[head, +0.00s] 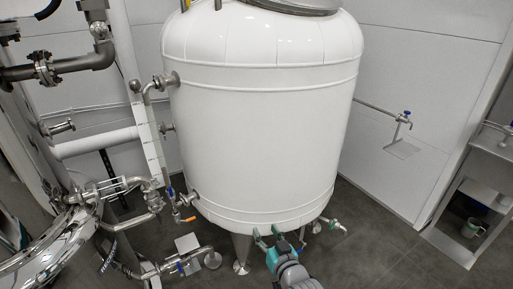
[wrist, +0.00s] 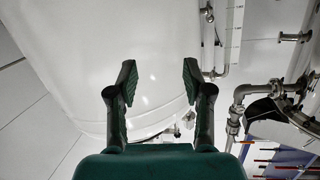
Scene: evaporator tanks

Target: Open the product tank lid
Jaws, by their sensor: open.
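A large white tank (head: 265,130) stands in the middle of the head view on steel legs. Part of a round metal lid or rim (head: 300,5) shows on its top, cut by the upper picture edge. A shiny round steel vessel (head: 55,250) is at the lower left; I cannot tell from labels which one is the product tank. My gripper (head: 270,236) is low in front of the white tank's bottom edge, far below its top. In the wrist view my gripper (wrist: 158,66) is open and empty, with the white tank wall (wrist: 70,45) beyond its fingers. No lid handle is visible.
Steel pipes and valves (head: 45,70) crowd the left side. A small tap (head: 337,226) sticks out at the tank's lower right. A steel shelf unit (head: 470,205) holding a mug (head: 472,228) stands at the right. Dark floor (head: 375,245) is clear between it and the tank.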

